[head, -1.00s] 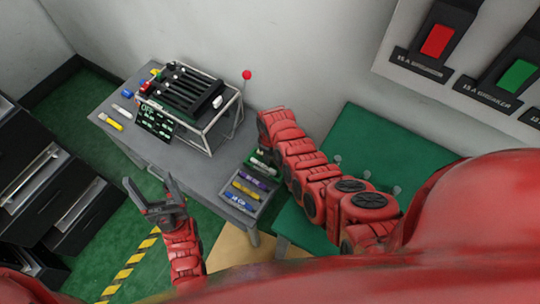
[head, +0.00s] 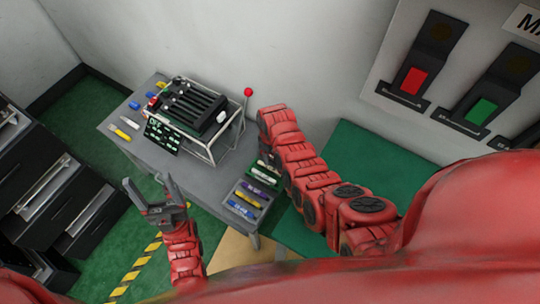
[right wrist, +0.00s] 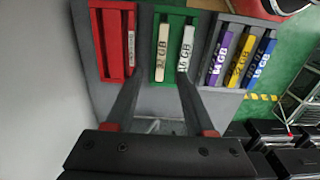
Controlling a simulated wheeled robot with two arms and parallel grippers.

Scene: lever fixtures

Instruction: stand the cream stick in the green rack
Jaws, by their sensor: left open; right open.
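In the right wrist view the cream stick (right wrist: 162,50), marked 32 GB, sits in the left part of the green rack (right wrist: 174,72). A white stick (right wrist: 187,48) marked 16 GB is beside it in the same rack. My right gripper (right wrist: 161,82) is open; its two fingers reach toward the rack on either side of the sticks, and nothing shows gripped. Whether the fingers touch the rack, I cannot tell. In the head view my right arm hides that gripper and part of the green rack. My left gripper (head: 145,182) is open and empty, left of the grey table.
A red rack (right wrist: 115,45) stands left of the green one. A grey rack (right wrist: 215,82) with purple, yellow and blue sticks stands right. A wire-framed black device (head: 190,105) sits on the grey table (head: 185,165). Black drawers (head: 45,200) stand at the left.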

